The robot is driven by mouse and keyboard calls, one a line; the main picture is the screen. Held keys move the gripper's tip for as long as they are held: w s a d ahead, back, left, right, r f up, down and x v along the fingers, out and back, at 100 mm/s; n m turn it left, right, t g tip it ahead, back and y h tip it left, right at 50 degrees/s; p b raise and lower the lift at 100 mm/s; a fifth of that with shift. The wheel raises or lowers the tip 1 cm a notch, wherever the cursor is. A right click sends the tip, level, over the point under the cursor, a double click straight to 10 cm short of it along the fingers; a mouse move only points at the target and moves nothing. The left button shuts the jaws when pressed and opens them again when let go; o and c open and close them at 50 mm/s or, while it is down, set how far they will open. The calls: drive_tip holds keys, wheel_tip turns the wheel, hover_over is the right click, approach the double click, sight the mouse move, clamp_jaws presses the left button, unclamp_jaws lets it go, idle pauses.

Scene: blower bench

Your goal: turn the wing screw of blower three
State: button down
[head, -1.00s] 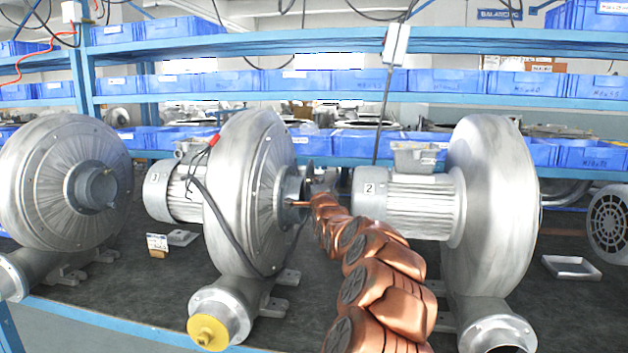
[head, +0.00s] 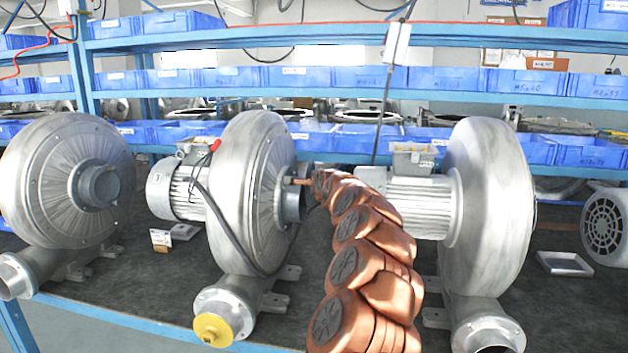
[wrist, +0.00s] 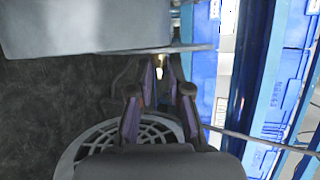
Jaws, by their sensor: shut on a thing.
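The middle blower (head: 245,190) stands on the bench, with a small tag on its motor (head: 178,190) that appears to read 3. My copper arm reaches to its hub (head: 293,195) from the right. In the head view the arm hides my fingers and the wing screw. In the wrist view my gripper (wrist: 160,88) has its two fingers close together around a small brass-coloured piece (wrist: 159,66), apparently the wing screw. The screw's turn angle cannot be told.
A blower tagged 2 (head: 490,205) stands close to the right of my arm, another blower (head: 65,180) at the left. A round grille (wrist: 100,140) lies close beside the fingers in the wrist view. A white tray (head: 565,263) lies at the right.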

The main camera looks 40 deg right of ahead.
drive_tip(key=g+y+p, duration=0.1)
drive_tip(key=m+g+y+p, duration=0.1)
drive_tip(key=p, duration=0.1)
drive_tip(key=shift+w+d+r+g+y+p, duration=0.1)
drive_tip(key=shift+r+g+y+p, duration=0.2)
drive_tip(key=shift+g, duration=0.1)
idle(0.6)
drive_tip(key=shift+f, duration=0.1)
drive_tip(key=c, duration=1.1)
unclamp_jaws()
drive_tip(key=shift+v, duration=6)
drive_tip(key=shift+d, duration=0.15)
